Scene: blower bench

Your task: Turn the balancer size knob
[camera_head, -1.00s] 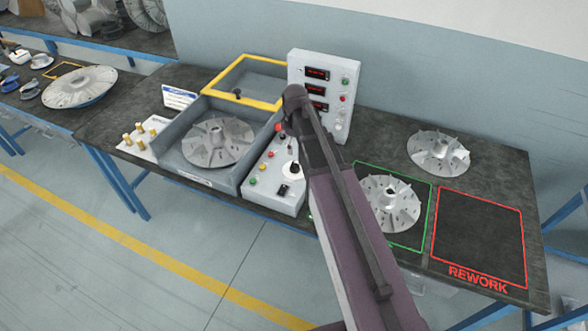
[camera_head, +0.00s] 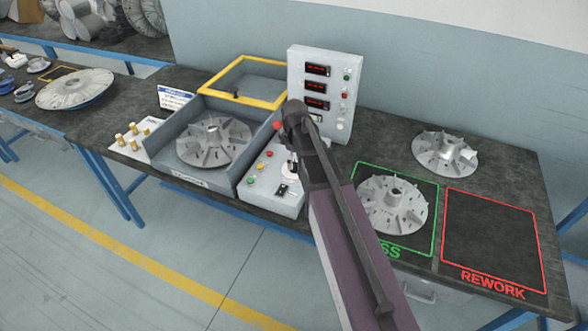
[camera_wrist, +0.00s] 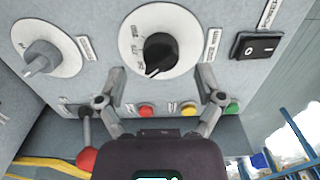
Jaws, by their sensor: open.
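The sloped grey control box of the balancer (camera_head: 262,200) stands right of the open-topped bay. In the wrist view a black knob (camera_wrist: 160,53) sits on a white dial (camera_wrist: 132,28) with printed numbers, near the middle. A second, grey knob (camera_wrist: 40,60) on its own white dial is to its left. The labels are too small to read. My gripper (camera_wrist: 162,80) is open and empty. Its fingers stand apart to the left and right below the black knob, seemingly without touching it. In the head view my arm hides the fingers and part of the box.
A black rocker switch (camera_wrist: 257,45) is right of the knob. Red (camera_wrist: 147,110), yellow and green buttons lie close by the fingers. A red-ended lever (camera_wrist: 87,158) is at lower left. The display cabinet (camera_head: 345,110) rises behind. The red-outlined REWORK area (camera_head: 490,240) is empty.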

